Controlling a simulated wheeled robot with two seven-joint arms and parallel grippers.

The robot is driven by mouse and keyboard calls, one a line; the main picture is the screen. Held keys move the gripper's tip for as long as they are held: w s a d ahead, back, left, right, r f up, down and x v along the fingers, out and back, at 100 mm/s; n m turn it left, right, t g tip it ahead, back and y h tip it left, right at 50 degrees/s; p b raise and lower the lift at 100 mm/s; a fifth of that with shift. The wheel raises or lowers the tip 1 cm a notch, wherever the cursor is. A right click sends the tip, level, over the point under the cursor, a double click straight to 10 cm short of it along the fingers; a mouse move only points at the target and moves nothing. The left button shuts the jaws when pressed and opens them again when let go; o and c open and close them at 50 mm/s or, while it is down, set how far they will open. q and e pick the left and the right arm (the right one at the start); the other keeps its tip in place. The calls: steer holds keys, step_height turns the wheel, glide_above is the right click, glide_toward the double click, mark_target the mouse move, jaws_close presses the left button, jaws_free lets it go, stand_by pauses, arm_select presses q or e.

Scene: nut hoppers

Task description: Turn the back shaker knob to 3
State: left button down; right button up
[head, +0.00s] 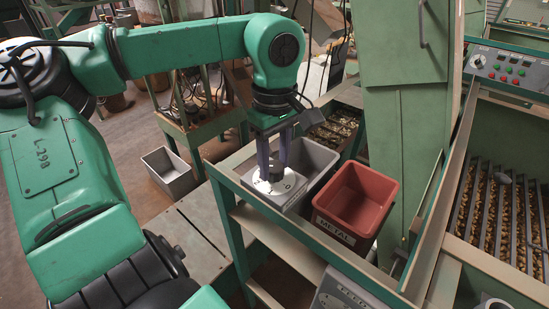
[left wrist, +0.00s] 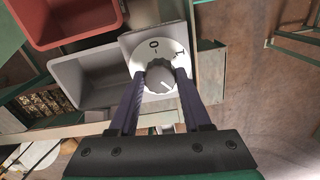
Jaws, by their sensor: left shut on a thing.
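A grey knob on a round white dial (head: 264,188) sits on a plate on top of the green shelf unit. In the left wrist view the dial (left wrist: 152,47) shows a 0 and what looks like a 1; its near side is hidden. The knob (left wrist: 160,76) has a pale line on its near face, slanting toward lower right. My left gripper (head: 274,172) comes down from above, its dark purple fingers on either side of the knob and shut on it. My right gripper is not in view.
A grey bin (head: 312,157) and a red bin marked METAL (head: 373,188) stand beside the plate. A control panel (head: 505,68) with a dial and buttons is at the upper right. A tall green cabinet (head: 402,120) rises behind the red bin.

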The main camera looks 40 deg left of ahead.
mark_target(274, 166)
arm_select(q)
steer(key=m, duration=0.3)
steer(key=shift+r+m+p, duration=0.2)
steer(key=shift+m+p, duration=0.1)
steer(key=shift+m, duration=1.9)
steer(key=shift+c, duration=1.8)
jaws_free()
steer(key=shift+f, duration=0.15)
step_height(274, 166, up, 15)
steer(key=shift+f+b, duration=0.2)
steer(key=shift+b, duration=0.2)
